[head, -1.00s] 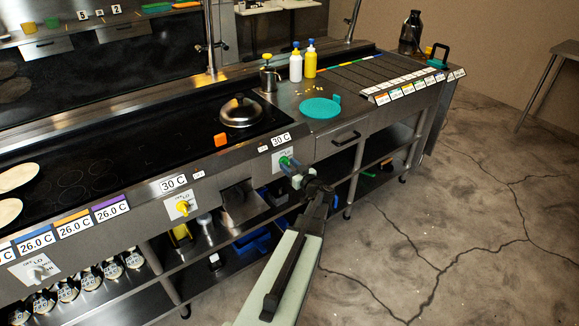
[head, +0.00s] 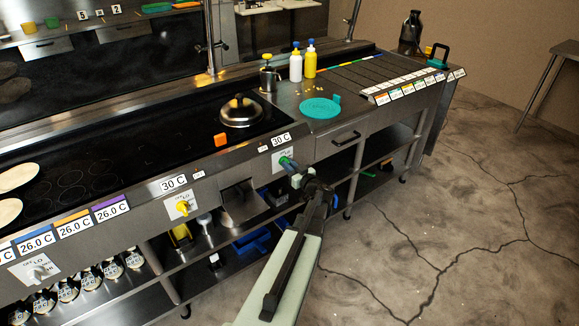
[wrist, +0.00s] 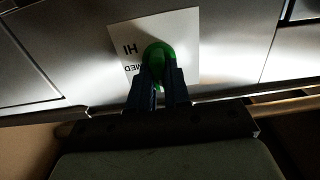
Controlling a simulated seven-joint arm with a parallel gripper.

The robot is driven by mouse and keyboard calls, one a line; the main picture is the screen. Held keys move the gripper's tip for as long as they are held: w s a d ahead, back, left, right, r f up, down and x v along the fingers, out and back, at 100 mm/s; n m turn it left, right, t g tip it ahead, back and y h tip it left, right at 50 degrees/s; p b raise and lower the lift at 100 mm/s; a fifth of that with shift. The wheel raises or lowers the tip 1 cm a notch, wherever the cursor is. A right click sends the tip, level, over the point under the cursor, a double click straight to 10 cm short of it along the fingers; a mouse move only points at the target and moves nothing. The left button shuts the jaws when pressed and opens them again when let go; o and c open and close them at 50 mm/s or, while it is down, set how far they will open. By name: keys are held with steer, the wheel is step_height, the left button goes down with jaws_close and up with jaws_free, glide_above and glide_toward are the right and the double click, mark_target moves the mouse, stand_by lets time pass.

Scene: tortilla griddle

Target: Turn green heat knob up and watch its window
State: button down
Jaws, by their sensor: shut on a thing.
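The green heat knob (head: 283,159) sits on a white dial plate on the front panel in the head view. In the wrist view the knob (wrist: 158,50) shows between my dark fingers, with HI and MED on the plate (wrist: 126,38) upside down beside it. My gripper (wrist: 160,76) is shut on the knob; in the head view my gripper (head: 290,166) reaches it from the lower right. The fingers hide part of the knob, so its exact setting cannot be told. The window (head: 280,139) above it reads 30 C.
A yellow knob (head: 182,207) stands to the left under another 30 C window (head: 173,183). A metal lid (head: 241,112) and an orange block (head: 220,140) are on the griddle side above. A teal plate (head: 320,108) lies at the right. The floor to the right is clear.

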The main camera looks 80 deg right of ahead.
steer(key=shift+d+m, duration=0.15)
steer(key=shift+m, duration=3.65)
steer(key=c, duration=1.1)
jaws_free()
steer(key=v, duration=1.3)
steer(key=shift+s+a, duration=0.25)
steer(key=shift+s, duration=0.05)
